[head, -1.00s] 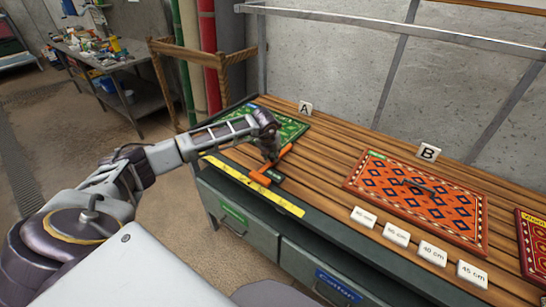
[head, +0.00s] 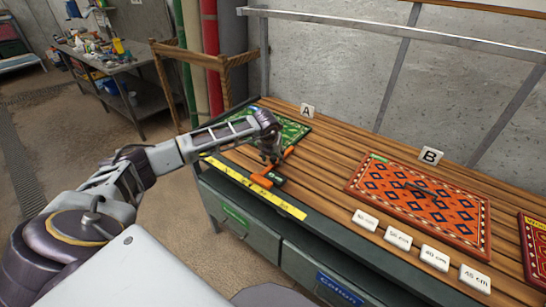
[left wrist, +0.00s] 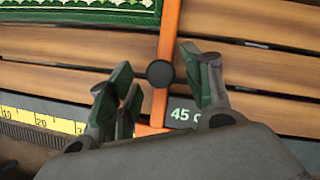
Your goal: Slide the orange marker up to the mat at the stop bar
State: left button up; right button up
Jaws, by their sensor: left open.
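The orange marker (head: 262,181) is a thin bar lying across the bench by the yellow ruler (head: 255,188). In the left wrist view the marker (left wrist: 167,40) carries a round black knob (left wrist: 160,73). The green patterned mat (head: 291,131) lies just left of it by the A sign; in the left wrist view the mat's edge (left wrist: 80,14) is very close to the bar, touching or not I cannot tell. My left gripper (head: 270,157) is open, its fingers (left wrist: 160,80) on either side of the knob. I cannot make out the stop bar.
A dark "45 c" label (left wrist: 184,115) sits beside the marker. An orange patterned mat (head: 360,185) with a B sign (head: 431,155) lies to the right. Several white length tags (head: 397,238) stand along the front. Bare wooden slats lie between the two mats.

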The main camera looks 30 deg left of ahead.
pick_arm(q)
jog(key=v, duration=1.1)
jog(key=shift+r, duration=0.15)
jog(key=shift+s, duration=0.1)
